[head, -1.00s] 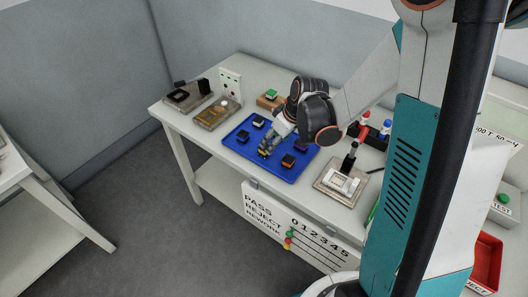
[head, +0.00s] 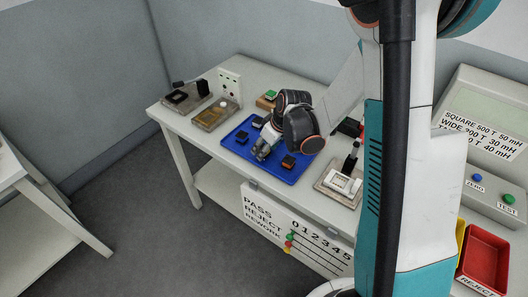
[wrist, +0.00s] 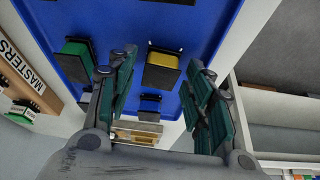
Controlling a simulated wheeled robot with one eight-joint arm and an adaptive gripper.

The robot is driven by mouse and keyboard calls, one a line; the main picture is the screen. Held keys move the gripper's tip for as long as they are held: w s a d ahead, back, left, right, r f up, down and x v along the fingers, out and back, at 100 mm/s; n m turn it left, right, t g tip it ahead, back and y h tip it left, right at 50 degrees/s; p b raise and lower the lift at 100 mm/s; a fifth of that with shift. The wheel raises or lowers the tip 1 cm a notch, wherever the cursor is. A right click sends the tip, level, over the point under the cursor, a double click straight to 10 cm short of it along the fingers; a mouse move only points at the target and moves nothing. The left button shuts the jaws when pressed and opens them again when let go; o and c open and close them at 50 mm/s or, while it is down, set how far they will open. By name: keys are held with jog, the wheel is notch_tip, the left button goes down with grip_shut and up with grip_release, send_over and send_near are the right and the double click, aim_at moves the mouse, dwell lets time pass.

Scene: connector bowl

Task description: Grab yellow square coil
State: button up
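A yellow coil (wrist: 164,60) on a black frame stands on the blue tray (wrist: 215,12) in the wrist view. It appears between and beyond the fingers of my gripper (wrist: 160,70), with no finger seen touching it. The gripper is open and empty, one green-padded finger on each side. In the head view my gripper (head: 262,152) hangs low over the blue tray (head: 293,178), and I cannot make out the yellow coil there.
A green coil (wrist: 76,54) sits left of the yellow one, and a blue coil (wrist: 150,104) sits close below it in the wrist view. A fixture with a white piece (head: 342,182) stands right of the tray. A red bin (head: 484,258) is at far right.

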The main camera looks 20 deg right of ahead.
jog(key=c, duration=0.7)
jog(key=shift+r, duration=0.1)
